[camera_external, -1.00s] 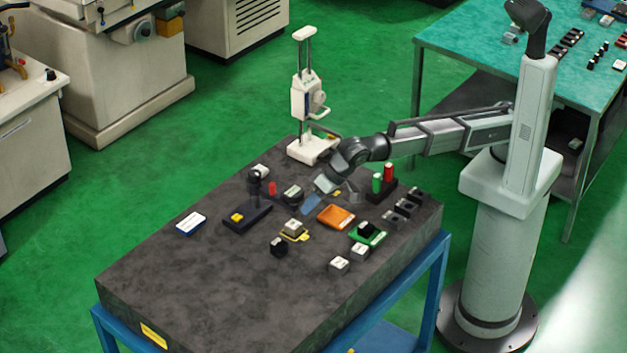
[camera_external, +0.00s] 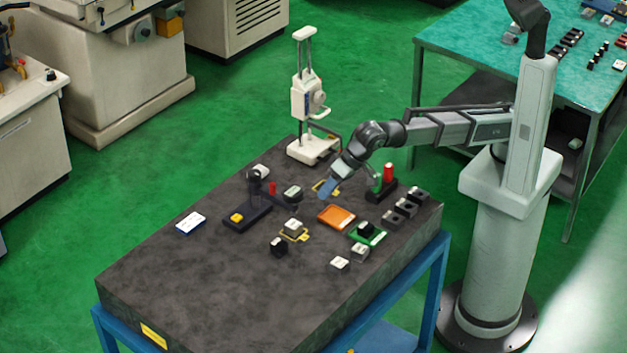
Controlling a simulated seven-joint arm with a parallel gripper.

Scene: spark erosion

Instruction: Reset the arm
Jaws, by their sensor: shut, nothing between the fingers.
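My gripper (camera_external: 324,194) hangs over the right half of the dark stone plate (camera_external: 200,270), pointing down and to the left. It is shut and holds nothing. It is above and beside the orange tray (camera_external: 336,217) and appears clear of the surface. My arm reaches in from the column at the right.
A white height gauge (camera_external: 306,100) stands tall at the plate's back edge, left of my wrist. Around the gripper lie a green tray (camera_external: 367,234), a yellow-edged tray (camera_external: 294,235), a dark tray (camera_external: 247,217) and several small blocks. The plate's front left is clear.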

